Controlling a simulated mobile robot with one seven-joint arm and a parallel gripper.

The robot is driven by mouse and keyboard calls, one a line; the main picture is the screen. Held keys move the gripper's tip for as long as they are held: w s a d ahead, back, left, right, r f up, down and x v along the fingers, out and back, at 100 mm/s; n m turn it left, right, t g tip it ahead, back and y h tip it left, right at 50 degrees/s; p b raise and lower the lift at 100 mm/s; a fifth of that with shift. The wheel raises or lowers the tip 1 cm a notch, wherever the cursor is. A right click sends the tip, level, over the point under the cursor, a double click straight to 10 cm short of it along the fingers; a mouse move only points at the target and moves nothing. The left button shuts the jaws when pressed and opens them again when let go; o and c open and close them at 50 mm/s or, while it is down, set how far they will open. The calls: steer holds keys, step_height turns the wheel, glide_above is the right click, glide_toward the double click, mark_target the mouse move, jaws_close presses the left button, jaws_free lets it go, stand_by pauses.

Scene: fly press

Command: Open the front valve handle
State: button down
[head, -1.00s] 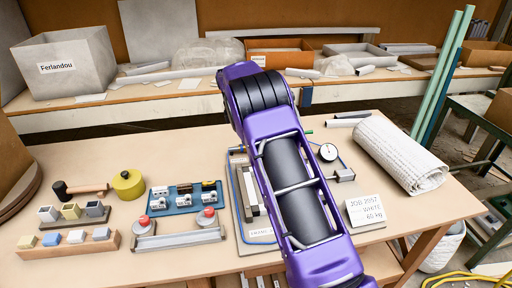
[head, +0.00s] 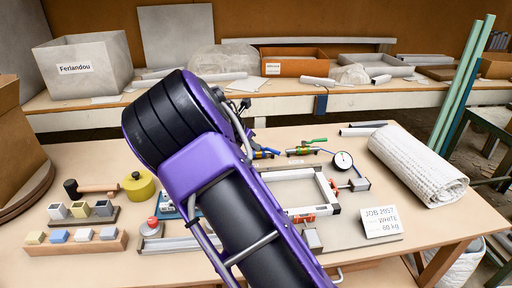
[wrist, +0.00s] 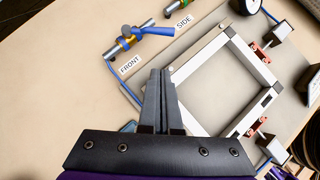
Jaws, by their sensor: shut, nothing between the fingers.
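The front valve has a blue lever handle (wrist: 152,31) on a short metal pipe. It lies beside the "FRONT" label (wrist: 130,66) at the top of the wrist view, the lever pointing right at an angle to the pipe. The blue handle also shows in the head view (head: 264,153), just right of my arm. My gripper (wrist: 159,72) is shut and empty. In the wrist picture its tips are below and right of the front valve, apart from it. In the head view my arm hides the gripper.
A green-handled valve (head: 308,149) stands right of the front one, by the "SIDE" label (wrist: 184,23). A metal frame with red clamps (wrist: 253,85) lies right of my gripper. A dial gauge (head: 343,160) and white roll (head: 418,163) are farther right. Bench left of the valve is clear.

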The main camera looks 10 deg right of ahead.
mark_target(276, 151)
steer(key=b+x, duration=0.1)
steer(key=x, duration=0.6)
steer(key=shift+d+f, duration=0.15)
steer(key=shift+f, duration=0.2)
steer(key=shift+w+d+f, duration=0.15)
steer(key=shift+w+d, duration=0.7)
steer(key=shift+w, duration=0.1)
steer(key=shift+w+d+f, duration=0.1)
steer(key=shift+w+d, duration=0.35)
steer(key=shift+w, duration=0.05)
steer(key=shift+w+d+n+y, duration=0.15)
steer(key=shift+d+n+y, duration=0.15)
steer(key=shift+d+n, duration=0.25)
steer(key=shift+w+d+n+t+y+p, duration=0.15)
steer(key=shift+d+n+t+y+p, duration=0.3)
steer(key=shift+n, duration=0.2)
steer(key=shift+w+d+n+t+y+p, duration=0.4)
steer(key=shift+d+n+y+p, duration=0.2)
steer(key=shift+n+p, duration=0.4)
steer(key=shift+w+d+p, duration=0.35)
steer(key=shift+w+p, duration=0.15)
steer(key=shift+w, duration=0.15)
steer(key=shift+w+d+p, duration=0.35)
steer(key=shift+w+p, duration=0.15)
steer(key=shift+w, duration=0.1)
